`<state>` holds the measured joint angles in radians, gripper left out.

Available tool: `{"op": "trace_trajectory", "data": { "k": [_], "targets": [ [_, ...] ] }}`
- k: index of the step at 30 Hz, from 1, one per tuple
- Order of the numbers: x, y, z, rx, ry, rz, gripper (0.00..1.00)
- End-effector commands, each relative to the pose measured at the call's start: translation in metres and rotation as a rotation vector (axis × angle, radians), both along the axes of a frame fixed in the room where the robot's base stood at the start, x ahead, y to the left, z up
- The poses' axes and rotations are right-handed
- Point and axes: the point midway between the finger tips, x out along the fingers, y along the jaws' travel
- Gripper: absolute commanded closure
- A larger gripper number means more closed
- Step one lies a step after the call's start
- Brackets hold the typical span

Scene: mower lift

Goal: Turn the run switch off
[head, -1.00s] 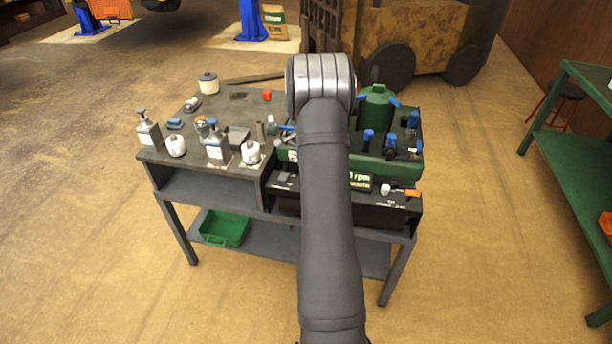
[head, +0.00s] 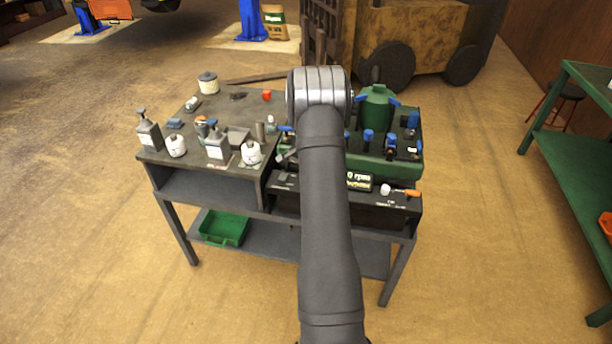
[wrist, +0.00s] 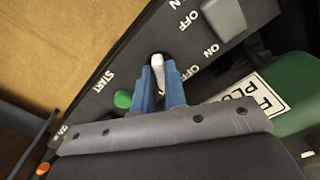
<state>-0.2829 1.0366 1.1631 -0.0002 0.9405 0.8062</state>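The run switch appears to be the white lever (wrist: 157,65) on the dark control panel (wrist: 90,85); OFF and ON are printed beside it. My gripper (wrist: 160,82) has its two blue fingers close on both sides of this lever, whose white tip shows between them. The fingers look closed on it, though the contact is partly hidden. In the head view, my arm hides the gripper and lever.
A grey switch (wrist: 223,18) with OFF and ON labels is at upper right. Bottles (head: 216,147) stand on the left.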

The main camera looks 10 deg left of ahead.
Motion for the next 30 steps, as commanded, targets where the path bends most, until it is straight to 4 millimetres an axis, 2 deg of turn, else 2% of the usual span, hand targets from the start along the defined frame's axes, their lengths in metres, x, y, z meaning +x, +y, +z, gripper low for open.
{"op": "trace_trajectory", "data": {
  "k": [8,14,30],
  "targets": [
    [0.0,0.0,0.0003,0.0,0.0,0.032,1.0],
    [-0.0003,-0.0004,0.0003,-0.001,0.001,0.131,1.0],
    [-0.0005,-0.0025,0.0003,0.0,0.001,0.619,1.0]
  ]
}}
